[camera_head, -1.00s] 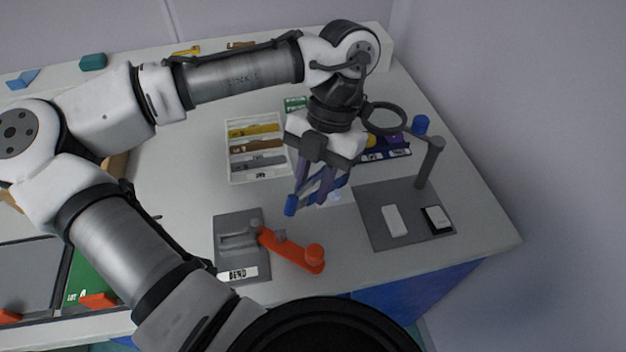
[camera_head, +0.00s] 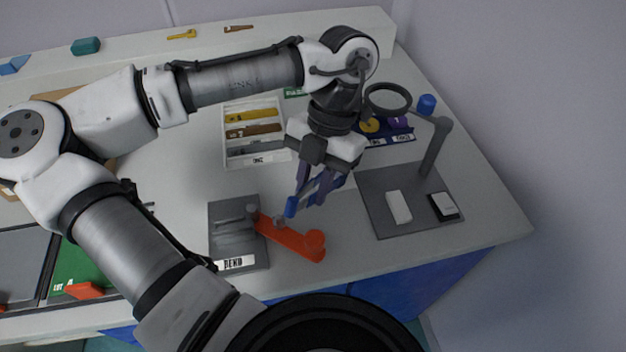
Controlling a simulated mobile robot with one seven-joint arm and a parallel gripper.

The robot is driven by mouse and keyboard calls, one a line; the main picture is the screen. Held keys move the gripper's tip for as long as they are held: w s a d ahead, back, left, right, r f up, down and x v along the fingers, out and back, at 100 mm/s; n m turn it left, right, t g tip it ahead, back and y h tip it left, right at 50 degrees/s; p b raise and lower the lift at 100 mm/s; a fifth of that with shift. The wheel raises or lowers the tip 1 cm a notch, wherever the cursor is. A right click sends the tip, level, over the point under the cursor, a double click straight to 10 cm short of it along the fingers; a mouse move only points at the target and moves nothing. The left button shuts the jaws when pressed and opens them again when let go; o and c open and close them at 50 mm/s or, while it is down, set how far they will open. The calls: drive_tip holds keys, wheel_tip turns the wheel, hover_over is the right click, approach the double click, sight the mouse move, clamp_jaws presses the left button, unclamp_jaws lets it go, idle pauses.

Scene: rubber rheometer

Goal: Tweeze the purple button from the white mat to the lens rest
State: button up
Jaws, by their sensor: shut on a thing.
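My gripper (camera_head: 318,192) points down over the middle of the table, just behind the orange lever. It is shut on a thin grey tool with a blue end (camera_head: 291,206), which looks like tweezers; the fingers hide part of it. A purple round piece (camera_head: 397,122) sits in the dark blue tray at the back right, but I cannot tell if it is the purple button. I cannot make out the white mat. A magnifier lens (camera_head: 388,98) on a grey post stands over a grey plate (camera_head: 375,188). A white block (camera_head: 398,207) and a black-and-white block (camera_head: 443,206) lie on this plate; which is the lens rest is unclear.
A grey fixture (camera_head: 238,250) with an orange lever (camera_head: 290,238) stands in front of my gripper. A white tray (camera_head: 225,155) with coloured strips lies behind left. A blue knob (camera_head: 426,103) is beside the lens. The table's right front corner is clear.

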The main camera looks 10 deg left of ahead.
clamp_jaws()
wheel_tip(320, 180, up, 12)
drive_tip(key=p, duration=1.3)
